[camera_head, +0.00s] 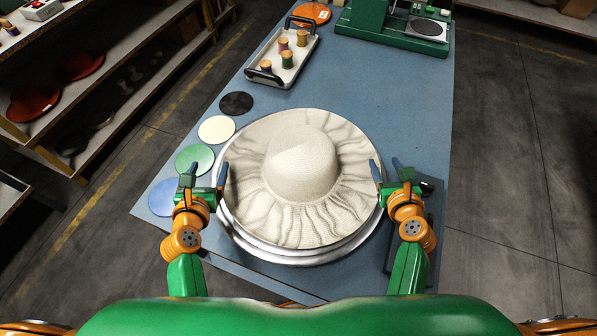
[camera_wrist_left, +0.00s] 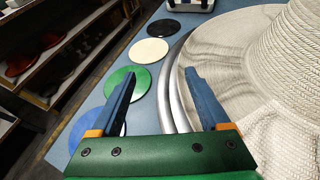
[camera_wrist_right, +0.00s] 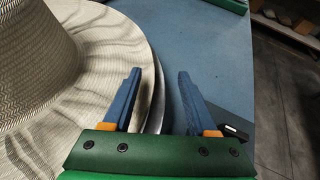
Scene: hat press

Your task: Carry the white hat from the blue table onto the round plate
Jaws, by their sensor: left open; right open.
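The white hat (camera_head: 302,170) lies crown up, its wavy brim spread over a round silver plate (camera_head: 290,256) on the blue table (camera_head: 405,90). The silver rim shows mostly at the near side and left; the rest is hidden under the brim. My left gripper (camera_head: 208,166) is open and empty at the hat's left edge; in the left wrist view (camera_wrist_left: 158,75) one finger overlaps the brim and the rim runs between the fingers. My right gripper (camera_head: 386,163) is open and empty at the right edge; in the right wrist view (camera_wrist_right: 160,74) the brim edge lies by its left finger.
A green machine (camera_head: 375,25) with a small round grey plate (camera_head: 428,28) stands at the back right. A tray (camera_head: 297,50) of several spools stands at the back left. Coloured discs (camera_head: 216,129) line the left edge. The table's right side is mostly clear.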

